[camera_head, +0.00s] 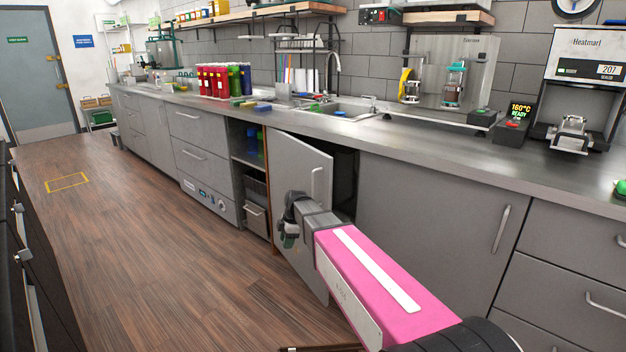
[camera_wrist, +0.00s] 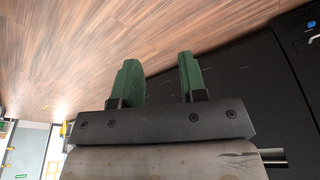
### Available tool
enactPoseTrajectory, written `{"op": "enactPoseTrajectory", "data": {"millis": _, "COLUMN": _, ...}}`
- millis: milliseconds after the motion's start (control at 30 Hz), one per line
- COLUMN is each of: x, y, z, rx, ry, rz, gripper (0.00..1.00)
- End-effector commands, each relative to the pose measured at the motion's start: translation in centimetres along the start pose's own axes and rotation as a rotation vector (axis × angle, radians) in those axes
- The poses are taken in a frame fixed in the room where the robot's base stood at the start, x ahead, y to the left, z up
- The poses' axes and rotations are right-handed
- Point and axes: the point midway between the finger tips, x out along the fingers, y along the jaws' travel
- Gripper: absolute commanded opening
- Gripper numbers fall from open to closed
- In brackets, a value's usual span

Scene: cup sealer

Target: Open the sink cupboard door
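The sink cupboard door (camera_head: 298,160) is a grey panel below the sink (camera_head: 340,110) in the head view. It stands partly open, its handle side swung out from the counter front, with a dark gap (camera_head: 344,175) to its right. Its upright bar handle (camera_head: 317,184) is near the free edge. My gripper (camera_head: 289,240) is in front of the door, left of and below the handle, and hides part of the panel. In the wrist view its two green fingers (camera_wrist: 160,75) are apart with nothing between them. Whether it touches the door cannot be told.
An open shelf bay (camera_head: 250,180) is left of the door. A closed cupboard (camera_head: 435,205) with an upright handle is to its right. The wooden floor (camera_head: 150,235) is clear on the left. A dark cabinet (camera_head: 25,270) lines the left edge.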

Motion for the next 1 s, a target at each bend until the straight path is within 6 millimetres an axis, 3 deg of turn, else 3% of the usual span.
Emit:
{"op": "enactPoseTrajectory", "data": {"millis": 267, "x": -1.9, "y": 0.5, "z": 3.6, "rx": -0.104, "ry": -0.494, "rz": 0.005, "gripper": 0.39}}
{"op": "enactPoseTrajectory", "data": {"millis": 533, "x": -7.2, "y": 2.2, "z": 5.1, "rx": -0.207, "ry": -0.970, "rz": 0.064, "gripper": 0.39}}
{"op": "enactPoseTrajectory", "data": {"millis": 733, "x": -12.4, "y": 3.9, "z": 4.1, "rx": -0.286, "ry": -1.315, "rz": 0.141, "gripper": 0.39}}
{"op": "enactPoseTrajectory", "data": {"millis": 1000, "x": -18.5, "y": 5.5, "z": 0.6, "rx": -0.373, "ry": -1.678, "rz": 0.253, "gripper": 0.39}}
